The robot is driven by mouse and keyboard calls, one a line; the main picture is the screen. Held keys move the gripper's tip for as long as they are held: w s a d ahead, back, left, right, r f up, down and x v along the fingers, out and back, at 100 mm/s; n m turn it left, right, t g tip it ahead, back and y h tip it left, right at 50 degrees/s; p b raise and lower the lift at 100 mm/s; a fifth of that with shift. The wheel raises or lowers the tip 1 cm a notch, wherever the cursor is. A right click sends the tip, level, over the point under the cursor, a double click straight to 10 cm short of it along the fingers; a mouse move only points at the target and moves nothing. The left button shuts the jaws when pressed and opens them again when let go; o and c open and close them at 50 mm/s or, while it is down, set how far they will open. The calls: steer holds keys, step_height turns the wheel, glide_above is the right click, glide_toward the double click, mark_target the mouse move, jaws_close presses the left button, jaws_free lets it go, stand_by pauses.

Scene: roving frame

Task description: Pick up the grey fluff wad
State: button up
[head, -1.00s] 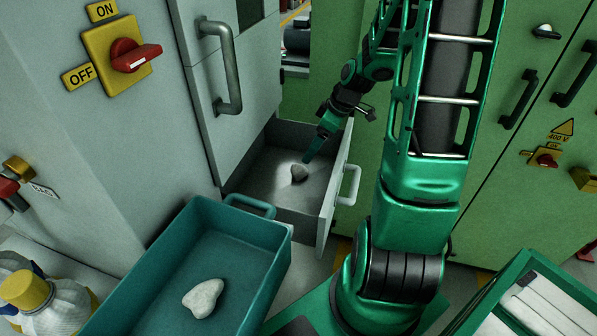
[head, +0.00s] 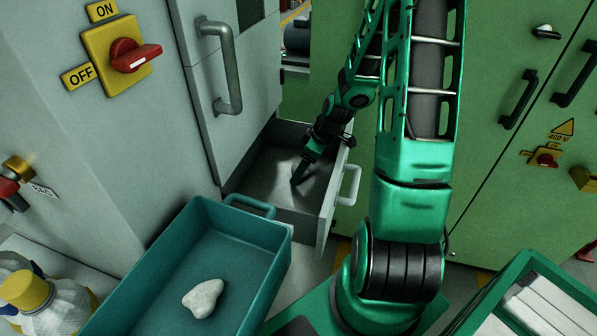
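My gripper (head: 298,179) points down into the open grey drawer (head: 325,218) of the pale cabinet, with its fingertips low near the drawer floor. The small grey wad seen in the drawer earlier does not show now; the gripper covers that spot. I cannot tell whether the fingers are open, shut or touching it. A pale whitish-grey lump (head: 203,298) lies in the teal tray (head: 190,236) at the front left, away from my gripper.
The drawer's front with its handle (head: 348,192) stands out beside my arm. The teal tray is close in front of the drawer. Green cabinets (head: 480,150) stand at the right. A green crate (head: 473,318) of pale slabs is at the lower right.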

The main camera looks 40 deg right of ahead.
steer(key=c, duration=1.1)
steer(key=shift+r, duration=0.1)
